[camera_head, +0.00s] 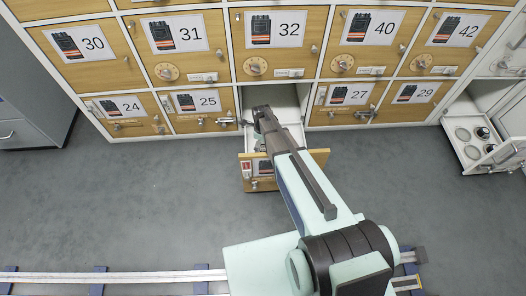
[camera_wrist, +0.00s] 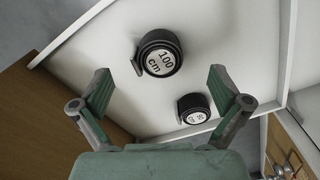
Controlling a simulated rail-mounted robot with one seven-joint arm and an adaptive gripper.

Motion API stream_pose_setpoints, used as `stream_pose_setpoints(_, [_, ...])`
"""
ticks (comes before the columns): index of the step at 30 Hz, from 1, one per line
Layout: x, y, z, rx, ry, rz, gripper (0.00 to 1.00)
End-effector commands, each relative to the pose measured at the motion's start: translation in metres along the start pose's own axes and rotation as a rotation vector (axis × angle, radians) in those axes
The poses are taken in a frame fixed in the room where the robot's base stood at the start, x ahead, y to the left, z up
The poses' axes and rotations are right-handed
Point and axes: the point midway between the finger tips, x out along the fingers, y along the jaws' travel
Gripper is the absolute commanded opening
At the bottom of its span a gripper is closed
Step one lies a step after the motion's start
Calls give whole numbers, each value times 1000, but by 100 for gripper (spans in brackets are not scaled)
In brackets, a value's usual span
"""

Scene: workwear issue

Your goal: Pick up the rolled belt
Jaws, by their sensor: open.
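Two black rolled belts lie in the open white drawer (camera_wrist: 235,35), seen in the wrist view. The larger-looking belt (camera_wrist: 160,53) has a round white label reading "100 cm". The other belt (camera_wrist: 194,108) lies lower right, and its small label is too hard to read. My gripper (camera_wrist: 160,79) is open and empty. Its two fingers stand apart on either side of the picture, with the 100 cm belt between and just beyond the fingertips. In the head view my arm reaches over the pulled-out drawer (camera_head: 318,158) and hides much of its inside; the belts cannot be made out there.
Closed numbered wooden lockers stand around and above the drawer, such as 25 (camera_head: 207,104) and 27 (camera_head: 360,97). White drawer walls and a wooden front bound the space. Another open drawer (camera_head: 489,155) with round items is at the right. The grey floor is clear.

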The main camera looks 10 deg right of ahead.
Motion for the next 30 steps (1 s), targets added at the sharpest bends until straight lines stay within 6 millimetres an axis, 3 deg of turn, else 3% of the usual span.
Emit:
stream_pose_setpoints(9, [44,-1,-5,0,0,1,99])
stream_pose_setpoints(18, [46,-1,-5,0,0,0,99])
stream_pose_setpoints(24, [46,-1,-5,0,0,0,30])
stream_pose_setpoints(30, [46,-1,-5,0,0,0,30])
